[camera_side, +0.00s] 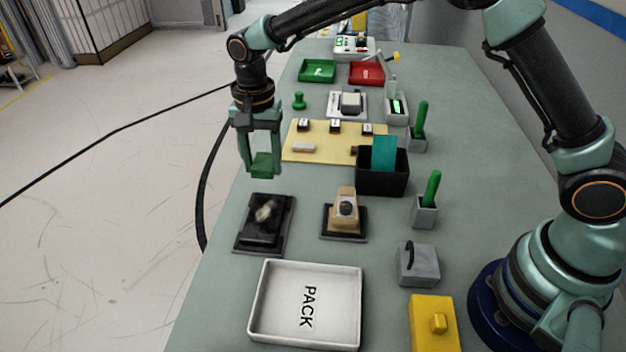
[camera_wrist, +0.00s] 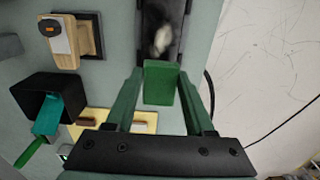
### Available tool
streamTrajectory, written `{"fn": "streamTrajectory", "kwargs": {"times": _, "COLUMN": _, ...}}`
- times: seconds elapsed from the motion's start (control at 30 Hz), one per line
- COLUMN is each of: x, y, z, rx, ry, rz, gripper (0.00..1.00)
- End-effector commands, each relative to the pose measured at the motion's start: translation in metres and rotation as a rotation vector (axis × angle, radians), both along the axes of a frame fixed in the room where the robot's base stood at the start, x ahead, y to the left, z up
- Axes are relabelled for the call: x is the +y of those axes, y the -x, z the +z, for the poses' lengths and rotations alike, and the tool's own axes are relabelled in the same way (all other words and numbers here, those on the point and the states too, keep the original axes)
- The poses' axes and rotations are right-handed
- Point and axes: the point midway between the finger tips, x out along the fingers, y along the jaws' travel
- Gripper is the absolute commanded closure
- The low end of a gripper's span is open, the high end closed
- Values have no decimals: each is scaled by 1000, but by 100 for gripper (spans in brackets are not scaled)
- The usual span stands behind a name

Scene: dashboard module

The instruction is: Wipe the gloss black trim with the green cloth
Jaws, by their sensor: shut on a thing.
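My gripper (camera_side: 262,160) is shut on the green cloth (camera_side: 262,166), a folded green block between its fingertips. In the wrist view the cloth (camera_wrist: 160,82) sits between the two green fingers. The gloss black trim (camera_side: 265,222) lies on a dark base at the left edge of the table, with a pale smudge on its top. In the side view my gripper and the cloth are above and a little beyond the trim. In the wrist view the trim (camera_wrist: 153,20) shows at the top, with the cloth overlapping its near end; contact is not visible.
A tan part on a black stand (camera_side: 344,212) is right of the trim. A black bin (camera_side: 382,180) holds a teal item. A white PACK tray (camera_side: 305,305) lies in front. A yellow board (camera_side: 330,143) with small blocks lies beyond. Green-handled tools (camera_side: 424,200) stand at the right.

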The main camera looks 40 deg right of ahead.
Motion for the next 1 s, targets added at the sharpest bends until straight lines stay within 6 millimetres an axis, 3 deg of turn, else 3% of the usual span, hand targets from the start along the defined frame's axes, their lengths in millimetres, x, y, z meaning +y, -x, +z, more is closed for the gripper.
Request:
{"fn": "streamTrajectory", "kwargs": {"times": 0.27, "x": 1, "y": 1, "z": -16, "rx": 2, "ry": 1, "rz": -1, "gripper": 91}}
{"fn": "streamTrajectory", "kwargs": {"times": 0.93, "x": 0, "y": 2, "z": -80, "rx": 2, "ry": 1, "rz": 0, "gripper": 91}}
{"fn": "streamTrajectory", "kwargs": {"times": 1.0, "x": 7, "y": 6, "z": -79, "rx": -1, "ry": -1, "rz": 1, "gripper": 91}}
